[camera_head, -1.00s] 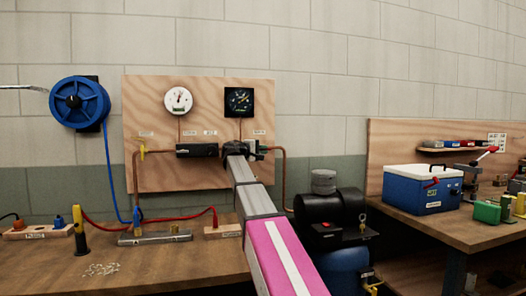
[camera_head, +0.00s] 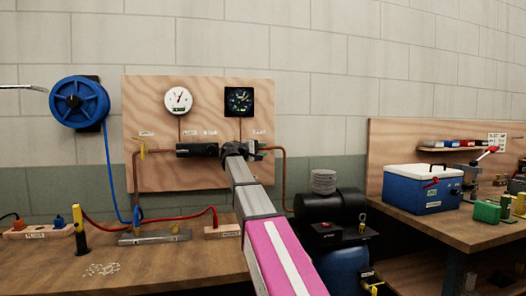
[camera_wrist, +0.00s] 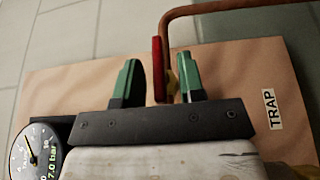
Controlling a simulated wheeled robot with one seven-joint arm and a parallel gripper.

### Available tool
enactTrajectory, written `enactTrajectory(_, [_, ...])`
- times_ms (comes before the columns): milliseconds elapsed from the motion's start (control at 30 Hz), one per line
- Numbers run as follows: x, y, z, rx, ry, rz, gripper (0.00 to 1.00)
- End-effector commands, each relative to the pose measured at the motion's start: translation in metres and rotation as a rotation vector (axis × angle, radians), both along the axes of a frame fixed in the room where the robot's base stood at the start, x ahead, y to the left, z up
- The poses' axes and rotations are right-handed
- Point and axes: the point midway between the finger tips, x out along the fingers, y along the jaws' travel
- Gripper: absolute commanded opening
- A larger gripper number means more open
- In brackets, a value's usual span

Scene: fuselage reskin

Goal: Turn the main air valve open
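In the wrist view a red lever handle (camera_wrist: 159,70) sits on a brass valve body (camera_wrist: 172,82) on a copper pipe (camera_wrist: 240,7). My gripper (camera_wrist: 156,66) has two green fingers, one on each side of the red handle. The fingers are open, with a gap showing between the handle and each finger. In the head view my gripper (camera_head: 254,150) is at the right part of the plywood board, over the pipe; the red handle is hidden there.
The plywood board (camera_head: 155,105) carries a white gauge (camera_head: 177,100) and a dark gauge (camera_head: 239,101). A label reading TRAP (camera_wrist: 272,108) is near the valve. The workbench (camera_head: 180,260) holds hoses and fittings. A black and blue compressor (camera_head: 330,207) stands at the right.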

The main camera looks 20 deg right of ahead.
Motion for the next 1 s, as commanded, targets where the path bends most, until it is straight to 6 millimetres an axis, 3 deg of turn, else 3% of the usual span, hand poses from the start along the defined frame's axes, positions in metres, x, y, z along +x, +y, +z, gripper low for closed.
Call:
enactTrajectory(533, [-0.035, 0.084, -0.002, 0.0, 0.0, 0.002, 0.36])
enactTrajectory(1000, [-0.039, 0.094, -0.002, 0.0, 0.0, 0.0, 0.36])
